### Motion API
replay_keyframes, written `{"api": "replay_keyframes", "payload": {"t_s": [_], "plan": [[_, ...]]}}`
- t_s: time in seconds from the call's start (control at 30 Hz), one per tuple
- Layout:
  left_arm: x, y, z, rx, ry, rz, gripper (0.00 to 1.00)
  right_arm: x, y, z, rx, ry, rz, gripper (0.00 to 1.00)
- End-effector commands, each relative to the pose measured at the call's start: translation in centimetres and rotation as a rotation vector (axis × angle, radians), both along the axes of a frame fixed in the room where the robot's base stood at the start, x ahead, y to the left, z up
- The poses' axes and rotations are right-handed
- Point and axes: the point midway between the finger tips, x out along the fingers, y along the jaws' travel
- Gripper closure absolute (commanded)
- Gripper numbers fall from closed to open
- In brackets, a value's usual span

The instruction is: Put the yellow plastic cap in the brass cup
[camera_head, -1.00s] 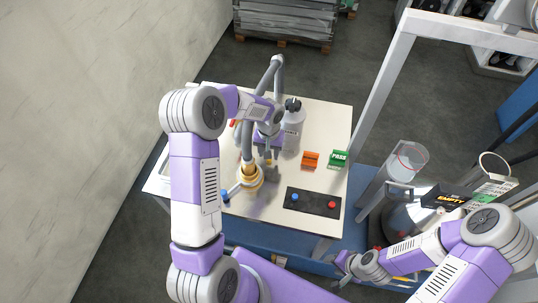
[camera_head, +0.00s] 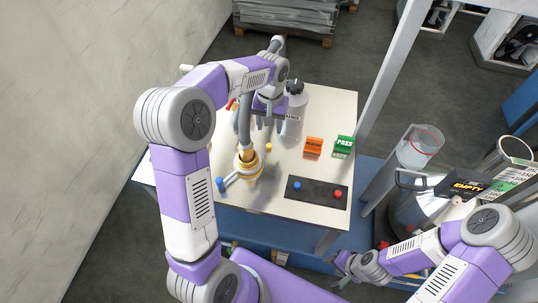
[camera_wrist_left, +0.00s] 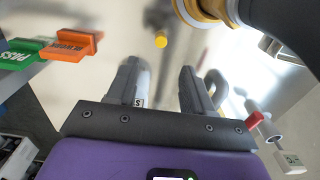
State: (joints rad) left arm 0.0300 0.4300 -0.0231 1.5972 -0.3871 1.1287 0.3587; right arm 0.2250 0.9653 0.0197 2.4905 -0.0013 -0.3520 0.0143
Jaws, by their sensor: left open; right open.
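The small yellow cap (camera_head: 268,147) lies on the cream table. It also shows in the left wrist view (camera_wrist_left: 161,40), beyond the fingertips and clear of them. A brass-coloured round piece (camera_head: 248,171), which looks like the cup, stands just left of the cap at the lower end of a grey hose. Part of it shows in the left wrist view (camera_wrist_left: 205,17); its inside is hidden. My left gripper (camera_head: 269,126) is open and empty, farther back than the cap. In the wrist view its fingers (camera_wrist_left: 160,72) stand apart. My right gripper (camera_head: 341,267) is open, low at the table's front right.
A white bottle (camera_head: 294,122) stands close right of my left gripper. Orange (camera_head: 313,147) and green PASS (camera_head: 343,145) blocks stand at right. A black button panel (camera_head: 316,192) lies in front. A grey hose (camera_head: 243,125) arches beside my left gripper. A clear cylinder (camera_head: 421,146) stands right.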

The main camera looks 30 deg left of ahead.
Motion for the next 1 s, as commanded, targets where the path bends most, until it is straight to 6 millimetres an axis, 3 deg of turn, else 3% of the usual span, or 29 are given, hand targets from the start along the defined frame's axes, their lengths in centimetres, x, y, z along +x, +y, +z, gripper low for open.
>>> {"api": "replay_keyframes", "payload": {"t_s": [0.03, 0.2, 0.47, 0.73, 1.0], "plan": [[0.1, -0.1, -1.4, -0.001, -0.005, -0.001, 0.49, 0.0, 0.0, -2.4, 0.0, 0.0, 0.0, 0.54], [-0.1, -0.3, -1.8, -0.006, -0.005, -0.003, 0.49, 0.0, 0.0, -4.9, 0.0, -0.001, 0.0, 0.54], [-0.2, -0.3, -2.6, -0.008, -0.001, -0.003, 0.49, 0.0, 0.0, -5.9, 0.0, -0.001, 0.0, 0.54], [-0.3, -0.1, -5.2, -0.009, -0.001, -0.003, 0.49, 0.0, 0.0, -7.0, 0.0, -0.001, 0.0, 0.54], [-0.4, 0.1, -9.1, -0.008, -0.001, -0.003, 0.49, 0.0, 0.0, -8.8, 0.0, -0.001, 0.0, 0.54]]}}
